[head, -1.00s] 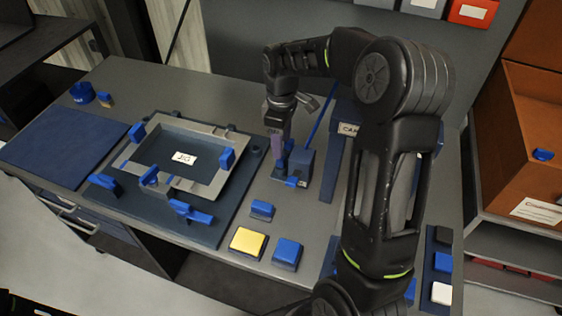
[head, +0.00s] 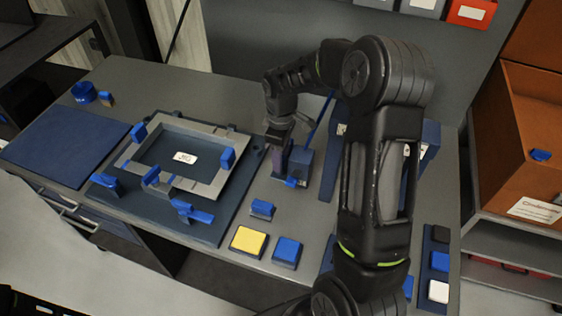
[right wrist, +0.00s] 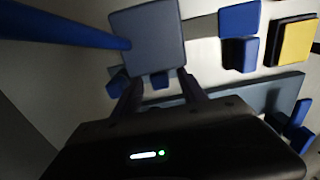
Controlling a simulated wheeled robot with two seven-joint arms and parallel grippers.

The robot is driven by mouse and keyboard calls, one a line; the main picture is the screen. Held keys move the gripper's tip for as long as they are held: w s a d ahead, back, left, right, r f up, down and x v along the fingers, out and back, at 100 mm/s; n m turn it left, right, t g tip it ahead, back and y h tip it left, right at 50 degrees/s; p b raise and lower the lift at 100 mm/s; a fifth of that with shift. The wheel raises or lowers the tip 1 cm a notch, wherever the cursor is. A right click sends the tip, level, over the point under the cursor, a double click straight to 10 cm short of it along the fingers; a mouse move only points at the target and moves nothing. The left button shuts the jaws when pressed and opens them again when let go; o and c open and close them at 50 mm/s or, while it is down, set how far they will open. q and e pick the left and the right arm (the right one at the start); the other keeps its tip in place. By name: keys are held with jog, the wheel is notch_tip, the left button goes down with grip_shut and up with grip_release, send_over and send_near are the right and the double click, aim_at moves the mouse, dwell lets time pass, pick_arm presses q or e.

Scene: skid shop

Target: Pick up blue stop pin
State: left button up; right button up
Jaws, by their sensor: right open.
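I cannot tell for sure which blue part is the stop pin. A small blue piece (head: 292,182) sits at the front foot of a blue-grey block (head: 304,163) on the bench. My right gripper (head: 279,163) points down just left of that block and partly hides the small piece. In the right wrist view the block (right wrist: 148,38) lies ahead of my open fingers (right wrist: 160,92), with bits of blue (right wrist: 160,82) showing between and beside them. Nothing is seen held. My left gripper is not in view.
A jig frame (head: 213,190) with several blue clamps stands left of my gripper. A thin blue rod (head: 322,118) rises behind the block. A blue piece (head: 262,209), a yellow button (head: 248,240) and a blue button (head: 287,251) lie in front. An orange bin (head: 510,130) stands right.

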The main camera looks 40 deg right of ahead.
jog(key=shift+c, duration=0.3)
grip_shut()
dwell(0.3)
